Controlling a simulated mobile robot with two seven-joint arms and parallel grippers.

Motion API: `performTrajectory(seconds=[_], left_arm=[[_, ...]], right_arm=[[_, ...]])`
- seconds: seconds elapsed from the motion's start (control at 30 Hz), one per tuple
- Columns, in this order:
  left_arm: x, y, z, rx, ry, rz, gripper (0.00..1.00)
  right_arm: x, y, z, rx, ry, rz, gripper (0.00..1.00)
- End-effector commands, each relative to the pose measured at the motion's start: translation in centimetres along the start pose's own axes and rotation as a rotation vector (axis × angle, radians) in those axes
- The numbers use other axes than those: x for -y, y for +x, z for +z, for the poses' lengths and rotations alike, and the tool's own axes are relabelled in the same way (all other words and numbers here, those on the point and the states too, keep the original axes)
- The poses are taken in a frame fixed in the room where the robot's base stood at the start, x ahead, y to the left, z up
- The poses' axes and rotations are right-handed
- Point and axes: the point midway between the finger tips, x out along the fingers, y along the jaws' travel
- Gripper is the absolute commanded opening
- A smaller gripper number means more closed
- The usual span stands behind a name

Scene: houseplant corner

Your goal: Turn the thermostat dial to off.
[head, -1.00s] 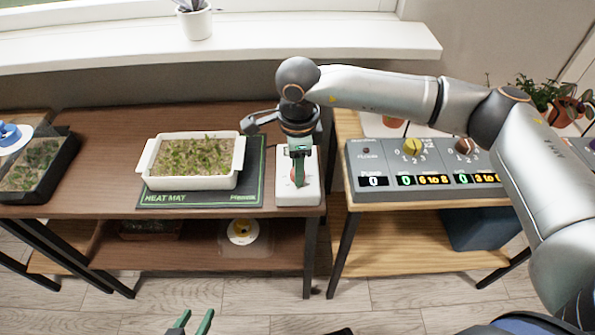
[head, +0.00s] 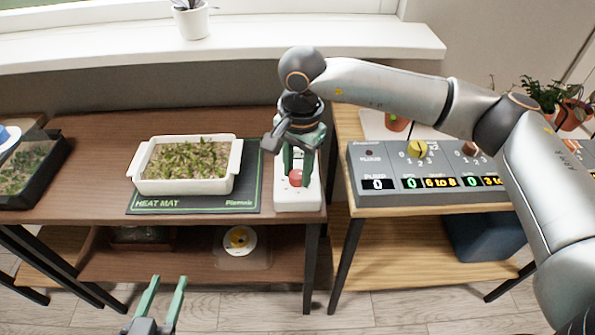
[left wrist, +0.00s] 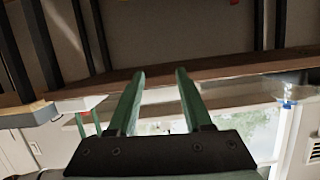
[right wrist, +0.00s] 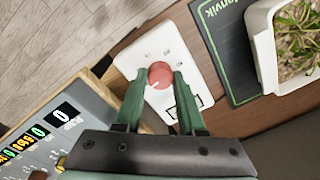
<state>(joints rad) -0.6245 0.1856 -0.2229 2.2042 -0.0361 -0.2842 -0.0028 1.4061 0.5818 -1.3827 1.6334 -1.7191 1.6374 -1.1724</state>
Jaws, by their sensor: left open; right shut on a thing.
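The thermostat is a white box (head: 294,203) at the right end of the dark wooden table; it also shows in the right wrist view (right wrist: 183,58). Its round red dial (right wrist: 160,75) has a small white mark on its lower left edge in that view. The labels around it are too small to read. My right gripper (head: 297,178) points down and is shut on the dial, one finger on each side. My left gripper (head: 169,279) is open and empty, low in front of the table; its two fingers show apart in the left wrist view (left wrist: 160,73).
A heat mat (head: 250,180) with a white seedling tray (head: 187,187) lies just left of the thermostat. A grey control panel (head: 360,200) with a yellow knob (head: 417,149) stands on the lighter table to the right. A plant pot (head: 190,22) is on the sill.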

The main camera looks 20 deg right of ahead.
Motion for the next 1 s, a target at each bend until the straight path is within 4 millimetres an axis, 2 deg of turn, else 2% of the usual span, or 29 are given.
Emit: performTrajectory(seconds=[0.1, 0.3, 0.73, 0.77, 1.0], left_arm=[[0.2, 0.1, -1.1, -0.045, 0.012, -0.003, 0.5], [0.3, 0.1, -2.1, -0.082, 0.023, -0.005, 0.5], [0.3, 0.1, -2.3, -0.088, 0.025, -0.006, 0.5], [0.3, 0.1, -2.3, -0.088, 0.025, -0.006, 0.5], [0.3, 0.1, -2.3, -0.088, 0.025, -0.006, 0.5]], right_arm=[[0.1, 0.0, 0.0, 0.002, -0.041, -0.003, 0.0], [0.1, -0.1, 0.0, 0.004, -0.077, -0.003, 0.0], [0.1, -0.1, 0.0, 0.004, -0.085, -0.003, 0.0], [0.1, -0.1, 0.0, 0.004, -0.085, -0.003, 0.42], [0.0, -0.1, 0.0, 0.004, -0.084, -0.001, 0.69]])
